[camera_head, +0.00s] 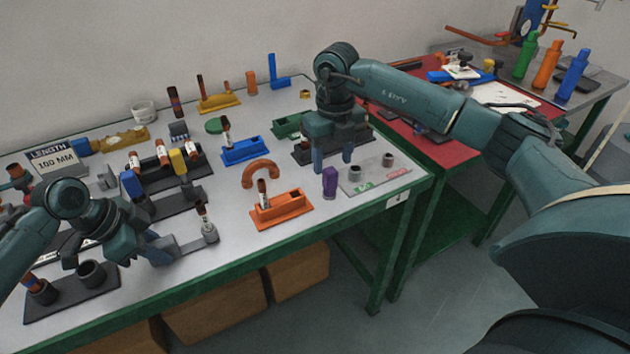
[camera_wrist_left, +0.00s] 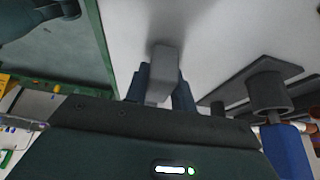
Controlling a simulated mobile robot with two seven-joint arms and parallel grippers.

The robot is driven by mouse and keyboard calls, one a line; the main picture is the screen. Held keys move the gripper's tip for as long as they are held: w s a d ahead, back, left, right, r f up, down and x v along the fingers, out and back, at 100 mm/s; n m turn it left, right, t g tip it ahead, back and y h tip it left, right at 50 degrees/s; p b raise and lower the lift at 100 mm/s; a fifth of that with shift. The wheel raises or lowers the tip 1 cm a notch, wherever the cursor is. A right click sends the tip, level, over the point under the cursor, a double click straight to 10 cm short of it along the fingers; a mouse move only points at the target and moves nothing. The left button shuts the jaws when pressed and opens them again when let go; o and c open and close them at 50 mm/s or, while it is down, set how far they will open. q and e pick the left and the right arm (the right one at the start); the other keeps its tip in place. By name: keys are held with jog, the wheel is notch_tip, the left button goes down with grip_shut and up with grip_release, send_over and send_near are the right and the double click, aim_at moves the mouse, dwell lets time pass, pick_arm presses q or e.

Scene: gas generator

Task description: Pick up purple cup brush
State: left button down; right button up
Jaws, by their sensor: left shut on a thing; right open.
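The purple cup brush (camera_head: 330,182) stands upright near the front right of the white table, between the orange fixture and the grey plate. My right gripper (camera_head: 333,163) is open and points down just behind and above it in the picture. Its two fingers are apart, with nothing visible between them. My left gripper (camera_head: 160,248) is low at the table's left front. It is shut on a grey bar (camera_head: 188,244), whose grey end also shows between the fingers in the left wrist view (camera_wrist_left: 164,70). The purple cup brush is not seen in the left wrist view.
An orange fixture (camera_head: 282,211) stands left of the purple cup brush, with a curved brown piece (camera_head: 261,172) behind it. A grey plate (camera_head: 375,176) with two small cups lies to its right. A blue fixture (camera_head: 245,151) and dark racks crowd the left. The front table edge is close.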

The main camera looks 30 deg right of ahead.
aim_at(330, 182)
jog(key=f, duration=0.8)
jog(key=shift+w, duration=0.4)
jog(key=c, duration=0.9)
jog(key=shift+r, duration=0.1)
jog(key=shift+c, duration=0.2)
jog(key=r, duration=0.9)
jog(key=shift+a+r, duration=0.15)
jog(key=shift+a, duration=0.05)
jog(key=a+r+n, duration=0.3)
jog(key=a+r, duration=0.1)
jog(key=a, duration=0.9)
jog(key=w+a+r+n, duration=0.1)
jog(key=a+r+n, duration=0.2)
jog(key=a, duration=1)
jog(key=shift+a+r, duration=0.3)
jog(key=shift+r, duration=0.5)
